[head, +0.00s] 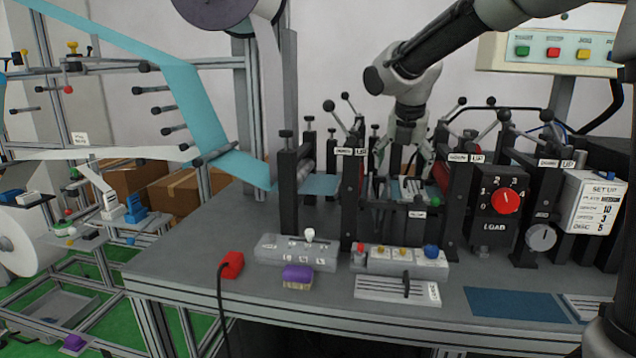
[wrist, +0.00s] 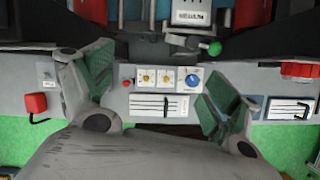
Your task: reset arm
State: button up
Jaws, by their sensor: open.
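My gripper (head: 406,165) hangs from my arm over the machine line on the bench, in the gap between two black roller stands. In the wrist view my gripper (wrist: 155,88) has its two green-padded fingers spread wide with nothing between them. Below and between the fingers, a control box (wrist: 166,79) with yellow dials and a blue knob shows, and a slotted plate (wrist: 158,105) lies in front of it. In the head view the fingertips are partly hidden among the machine parts, and I cannot tell whether they touch anything.
A red LOAD dial (head: 505,201) and a SET UP sign (head: 599,203) stand right of my gripper. Blue web (head: 205,110) runs down into the line at left. Black ball-ended levers (head: 462,102) rise close around my arm.

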jog(key=s+d+f+m, duration=0.1)
jog(key=s+d+m, duration=0.4)
jog(key=s+m, duration=0.5)
jog(key=s+d+f+m, duration=0.1)
jog(key=s+d+m, duration=0.4)
jog(key=s+m, duration=0.5)
jog(key=s+d+m+y, duration=0.1)
jog(key=s+d+m, duration=0.5)
jog(key=s+m, duration=0.5)
jog(key=shift+s+f, duration=0.4)
jog(key=shift+s, duration=0.15)
